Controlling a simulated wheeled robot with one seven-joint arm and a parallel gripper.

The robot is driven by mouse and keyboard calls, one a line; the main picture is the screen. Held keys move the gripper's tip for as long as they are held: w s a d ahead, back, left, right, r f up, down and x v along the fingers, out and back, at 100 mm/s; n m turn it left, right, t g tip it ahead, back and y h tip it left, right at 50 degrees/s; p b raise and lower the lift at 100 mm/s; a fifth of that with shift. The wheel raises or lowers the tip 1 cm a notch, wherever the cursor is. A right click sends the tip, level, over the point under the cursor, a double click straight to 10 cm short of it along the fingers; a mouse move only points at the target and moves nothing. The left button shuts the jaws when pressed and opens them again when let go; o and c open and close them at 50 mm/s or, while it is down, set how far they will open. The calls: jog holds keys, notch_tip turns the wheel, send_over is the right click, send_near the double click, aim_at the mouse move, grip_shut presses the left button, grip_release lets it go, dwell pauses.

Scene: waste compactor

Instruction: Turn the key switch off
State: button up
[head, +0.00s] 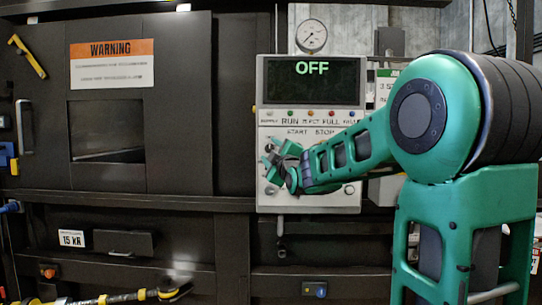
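The pale grey control panel (310,200) stands right of the compactor's dark front. Its dark display (313,80) reads "OFF" in green letters. Under it is a row of small coloured lamps, with labels such as RUN, FULL, START and STOP. My gripper (270,163) is at the panel's left part, below the START label, with my green arm reaching in from the right. The fingers cover that part of the panel. I cannot make out the key switch or its key, nor whether the fingers touch or grip anything. A round knob (349,189) shows at the panel's lower right.
A pressure gauge (311,36) is above the panel. To the left is the dark compactor door with a window (107,131) and an orange WARNING sign (112,64). A door handle (25,127) is at the far left. A yellow-and-black bar (120,297) crosses the lower left.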

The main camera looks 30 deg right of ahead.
jog(key=v, duration=1)
jog(key=shift+s+a, duration=0.2)
jog(key=shift+s, duration=0.1)
jog(key=shift+f, duration=0.15)
jog(key=s+d+f+m+g+y, duration=0.1)
jog(key=s+f+m+g, duration=0.35)
jog(key=f, duration=0.65)
jog(key=s+d+f+m+g, duration=0.1)
jog(key=s+f+m+g, duration=0.2)
jog(key=s+f+g, duration=0.5)
jog(key=s+a+f+m+g+y, duration=0.1)
jog(key=s+a+f+m+g, duration=0.1)
jog(key=s+f, duration=0.3)
jog(key=s+a+f+m+g+y, duration=0.1)
jog(key=s+a+f+m+g, duration=0.1)
jog(key=s, duration=0.8)
jog(key=s+a+f+m+g+y, duration=0.2)
jog(key=s+f+m+g, duration=0.1)
jog(key=s+f, duration=0.4)
jog(key=shift+s+f+m, duration=0.35)
jog(key=shift+s+m, duration=0.25)
jog(key=shift+m, duration=0.25)
jog(key=shift+a, duration=0.15)
